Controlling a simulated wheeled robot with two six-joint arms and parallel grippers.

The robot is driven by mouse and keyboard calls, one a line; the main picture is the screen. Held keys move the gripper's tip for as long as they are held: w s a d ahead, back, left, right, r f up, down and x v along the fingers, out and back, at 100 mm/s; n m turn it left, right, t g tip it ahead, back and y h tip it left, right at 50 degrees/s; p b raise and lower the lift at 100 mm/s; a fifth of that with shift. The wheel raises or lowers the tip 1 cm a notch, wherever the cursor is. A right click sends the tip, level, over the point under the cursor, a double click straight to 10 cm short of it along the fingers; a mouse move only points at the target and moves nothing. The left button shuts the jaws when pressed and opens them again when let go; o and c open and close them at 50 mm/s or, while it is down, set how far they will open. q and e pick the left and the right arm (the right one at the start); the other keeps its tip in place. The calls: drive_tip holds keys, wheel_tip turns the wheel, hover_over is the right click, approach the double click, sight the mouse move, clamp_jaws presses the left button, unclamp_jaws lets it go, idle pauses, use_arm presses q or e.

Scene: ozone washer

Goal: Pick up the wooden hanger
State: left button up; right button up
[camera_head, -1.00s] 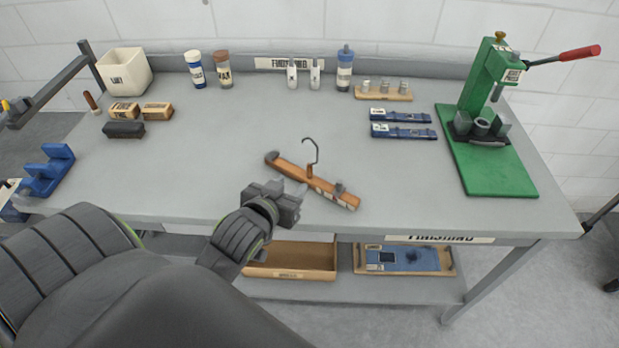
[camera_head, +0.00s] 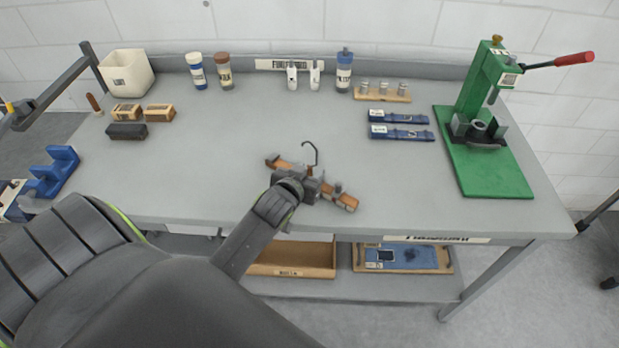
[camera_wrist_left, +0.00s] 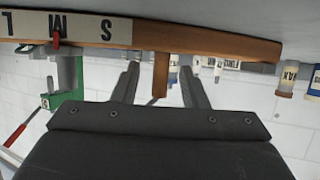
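The wooden hanger (camera_head: 345,201) lies on the grey bench near its front edge, with its dark metal hook (camera_head: 311,152) standing up. My left gripper (camera_head: 308,180) is over the middle of the hanger and hides part of it. In the left wrist view the hanger bar (camera_wrist_left: 205,42) crosses the top, with a white size label. There the left gripper (camera_wrist_left: 158,85) is open, its two fingers on either side of the hanger's short wooden neck (camera_wrist_left: 161,75), with gaps on both sides. My right gripper is not in view.
A green press (camera_head: 485,170) with a red handle stands at the right. Two blue strips (camera_head: 402,133) lie left of it. Bottles, a white bin (camera_head: 128,73) and small blocks line the back and left. Bench (camera_head: 220,140) around the hanger is clear.

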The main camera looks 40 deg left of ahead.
use_arm(q)
drive_tip(key=shift+w+a+f, duration=0.1)
drive_tip(key=shift+w+f, duration=0.05)
drive_tip(key=shift+w, duration=0.2)
clamp_jaws()
